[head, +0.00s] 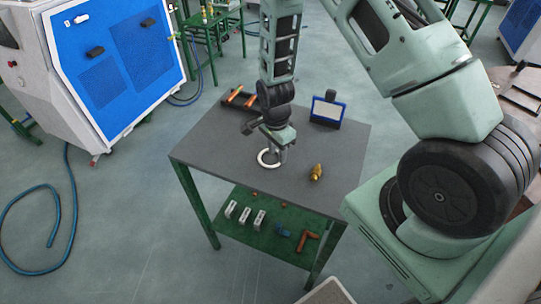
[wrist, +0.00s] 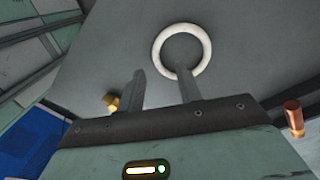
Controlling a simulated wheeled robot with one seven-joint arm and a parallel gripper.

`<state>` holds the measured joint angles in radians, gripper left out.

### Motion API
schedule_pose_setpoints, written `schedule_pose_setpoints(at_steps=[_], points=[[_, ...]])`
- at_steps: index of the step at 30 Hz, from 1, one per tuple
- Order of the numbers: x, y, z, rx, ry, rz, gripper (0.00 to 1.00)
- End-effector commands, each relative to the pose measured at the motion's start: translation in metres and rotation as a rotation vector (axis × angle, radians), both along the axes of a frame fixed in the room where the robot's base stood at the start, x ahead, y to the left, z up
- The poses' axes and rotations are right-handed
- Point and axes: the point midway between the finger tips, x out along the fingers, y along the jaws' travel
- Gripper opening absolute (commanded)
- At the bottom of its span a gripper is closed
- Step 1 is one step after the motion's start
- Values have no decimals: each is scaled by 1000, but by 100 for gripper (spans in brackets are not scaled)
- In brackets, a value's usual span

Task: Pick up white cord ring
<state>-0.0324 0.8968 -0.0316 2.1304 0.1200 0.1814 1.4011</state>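The white cord ring (head: 261,159) lies flat on the dark grey table top (head: 210,150), below my gripper (head: 276,147). In the wrist view the ring (wrist: 207,48) is ahead of my gripper (wrist: 161,71), up and to the right. My gripper is open, with its two fingers apart and nothing between them. The right finger overlaps the near edge of the ring in the picture. The left finger is outside the ring, to its left. I cannot tell whether the right fingertip touches the ring or is above it.
A brass fitting (head: 316,173) stands on the table right of the ring. Behind are a dark tray with orange-brown parts (head: 236,97) and a blue-framed item (head: 327,109). A green lower shelf (head: 235,238) holds several white pieces (head: 245,215). Bare table surrounds the ring.

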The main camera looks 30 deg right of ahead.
Motion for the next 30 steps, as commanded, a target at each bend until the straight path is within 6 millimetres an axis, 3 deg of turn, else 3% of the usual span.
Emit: schedule_pose_setpoints(at_steps=[9,17,21,30], points=[[-2,0,-28,0,1,-1,35],[-2,0,-30,0,-1,-1,35],[-2,0,-30,-1,-1,-1,0],[-2,0,-29,-1,-1,-1,0]])
